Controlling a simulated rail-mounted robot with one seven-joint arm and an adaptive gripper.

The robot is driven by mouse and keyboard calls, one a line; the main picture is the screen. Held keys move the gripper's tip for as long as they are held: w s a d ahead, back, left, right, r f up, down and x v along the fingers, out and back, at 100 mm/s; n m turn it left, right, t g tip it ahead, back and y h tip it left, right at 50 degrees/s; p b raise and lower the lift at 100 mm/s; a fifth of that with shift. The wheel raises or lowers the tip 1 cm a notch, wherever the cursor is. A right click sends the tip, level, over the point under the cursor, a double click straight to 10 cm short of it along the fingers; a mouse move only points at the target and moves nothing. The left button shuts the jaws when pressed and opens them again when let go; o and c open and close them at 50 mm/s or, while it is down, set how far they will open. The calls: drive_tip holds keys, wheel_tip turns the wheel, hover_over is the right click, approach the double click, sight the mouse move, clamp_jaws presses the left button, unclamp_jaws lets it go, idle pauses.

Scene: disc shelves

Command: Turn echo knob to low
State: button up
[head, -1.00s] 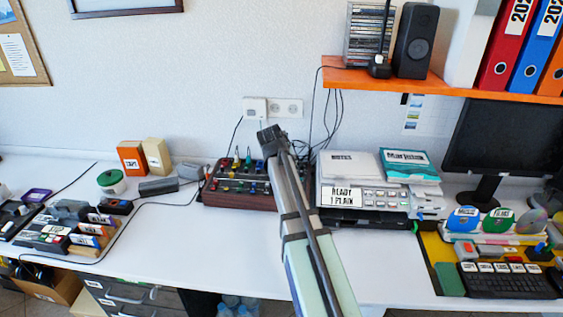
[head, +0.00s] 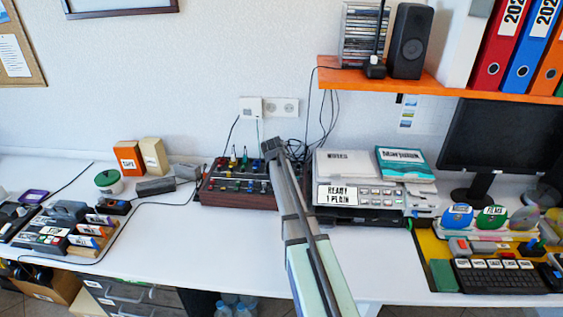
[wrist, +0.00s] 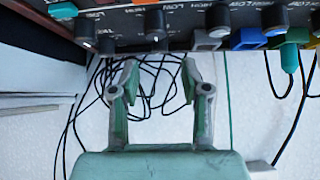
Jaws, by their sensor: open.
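The knob panel, a dark box with wooden sides (head: 225,200), stands on the white desk against the wall. The print appears upside down; "LOW" and "HIGH" can be made out, but I cannot tell which knob is echo. My gripper (wrist: 160,82) is open and empty, with its fingertips just short of the middle knob. In the head view my gripper (head: 272,148) is above the panel's right rear corner.
Loose black cables (wrist: 150,85) hang behind the fingers. Grey, blue and green plugs or caps (wrist: 289,58) line the panel's right in the wrist view. A printer (head: 375,190) stands close right of the panel. Two boxes (head: 140,157) are to the left.

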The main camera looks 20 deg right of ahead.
drive_tip(key=shift+x, duration=2.35)
clamp_jaws()
